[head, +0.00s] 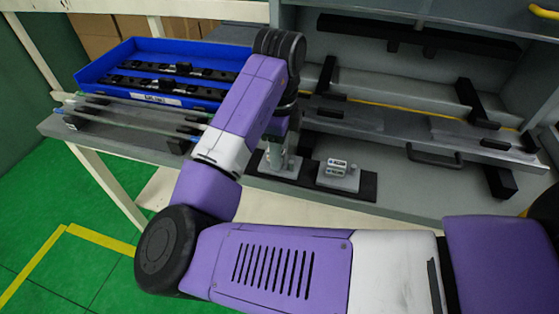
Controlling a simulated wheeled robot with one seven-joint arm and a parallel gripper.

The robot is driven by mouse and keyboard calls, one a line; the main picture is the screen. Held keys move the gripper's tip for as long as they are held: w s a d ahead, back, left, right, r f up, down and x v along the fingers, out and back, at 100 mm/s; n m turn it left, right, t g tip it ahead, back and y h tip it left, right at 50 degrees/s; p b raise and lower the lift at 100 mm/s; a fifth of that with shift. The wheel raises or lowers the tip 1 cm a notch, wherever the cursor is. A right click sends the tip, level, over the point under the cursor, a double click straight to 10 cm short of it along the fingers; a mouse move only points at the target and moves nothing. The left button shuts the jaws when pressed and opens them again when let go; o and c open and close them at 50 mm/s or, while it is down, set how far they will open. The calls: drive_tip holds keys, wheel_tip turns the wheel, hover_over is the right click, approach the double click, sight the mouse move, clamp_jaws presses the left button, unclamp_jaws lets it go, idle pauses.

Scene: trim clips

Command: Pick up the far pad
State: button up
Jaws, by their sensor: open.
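Two small grey pads sit on a black strip at the front of the grey bench. One grey pad (340,180) is plain to see at the right, with small pale pieces showing dark markings on top. The other grey pad (272,166) lies to its left, partly hidden by the end of my arm. I cannot tell for sure which one is the far pad. My gripper (278,155) points down over the left pad and is open. Its fingertips are small and partly hidden, so whether they touch the pad is unclear.
A blue bin (150,60) with dark clip strips stands at the left back. Pale rods (140,108) lie in front of it. A long grey trim bar (400,128) on black supports runs behind the pads, with a dark handle (434,160) on its near side.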

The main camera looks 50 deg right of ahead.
drive_tip(key=shift+f, duration=0.2)
clamp_jaws()
drive_tip(key=shift+r, duration=0.1)
